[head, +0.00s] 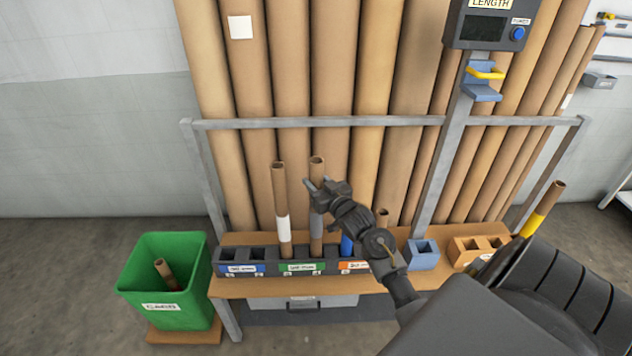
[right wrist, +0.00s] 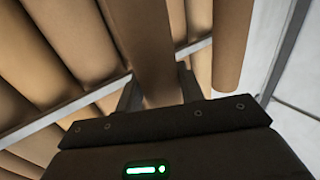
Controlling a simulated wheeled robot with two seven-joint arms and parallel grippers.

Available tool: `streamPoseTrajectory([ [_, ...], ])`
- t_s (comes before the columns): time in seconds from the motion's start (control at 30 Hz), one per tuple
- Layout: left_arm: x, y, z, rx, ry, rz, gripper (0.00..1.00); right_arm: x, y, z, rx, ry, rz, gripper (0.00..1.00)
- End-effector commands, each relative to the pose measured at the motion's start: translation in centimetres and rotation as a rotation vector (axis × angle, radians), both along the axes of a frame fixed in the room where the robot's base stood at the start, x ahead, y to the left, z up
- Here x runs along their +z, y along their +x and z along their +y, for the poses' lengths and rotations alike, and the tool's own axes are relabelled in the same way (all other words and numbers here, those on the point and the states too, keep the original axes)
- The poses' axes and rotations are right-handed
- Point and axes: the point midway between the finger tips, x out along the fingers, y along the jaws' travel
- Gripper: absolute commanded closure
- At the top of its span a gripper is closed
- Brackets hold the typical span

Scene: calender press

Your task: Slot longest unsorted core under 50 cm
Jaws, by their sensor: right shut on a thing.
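My right gripper (head: 318,186) is shut on a brown cardboard core with a grey band (head: 316,226). The core is upright over the green-labelled part of the dark slot rack (head: 330,267), its lower end at the slots; how deep it sits I cannot tell. The right wrist view shows this core (right wrist: 145,45) between the two fingers (right wrist: 160,92). A white-banded core (head: 280,190) stands upright in the rack, just left of it. A blue-banded core (head: 347,244) is mostly hidden behind my right arm. My left gripper is not in view.
A green bin (head: 180,307) holding a short core (head: 165,270) stands left. On the bench (head: 262,289), a blue block (head: 422,258) and a tan holed block (head: 465,252) stand right. A yellow-banded core (head: 541,210) leans at right. A length gauge (head: 483,30) and tall tubes (head: 330,70) are behind.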

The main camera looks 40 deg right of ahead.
Motion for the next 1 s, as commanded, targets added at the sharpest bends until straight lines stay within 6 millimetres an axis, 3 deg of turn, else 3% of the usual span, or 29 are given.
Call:
streamPoseTrajectory([
  [0.37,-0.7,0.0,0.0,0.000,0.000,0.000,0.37,-1.0,0.0,0.0,0.000,0.000,-0.001,1.00],
  [0.4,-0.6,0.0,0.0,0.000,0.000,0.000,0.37,-0.9,0.0,0.0,0.000,0.000,-0.001,0.60],
  [0.57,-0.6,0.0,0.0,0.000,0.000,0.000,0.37,-0.9,0.0,0.0,0.000,0.000,-0.001,0.39],
  [0.87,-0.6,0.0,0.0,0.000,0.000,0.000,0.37,-1.0,-0.1,0.0,0.000,0.000,0.001,0.37],
  [1.0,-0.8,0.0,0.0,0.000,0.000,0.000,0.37,-1.1,-1.4,0.2,0.001,-0.002,0.001,0.37],
])
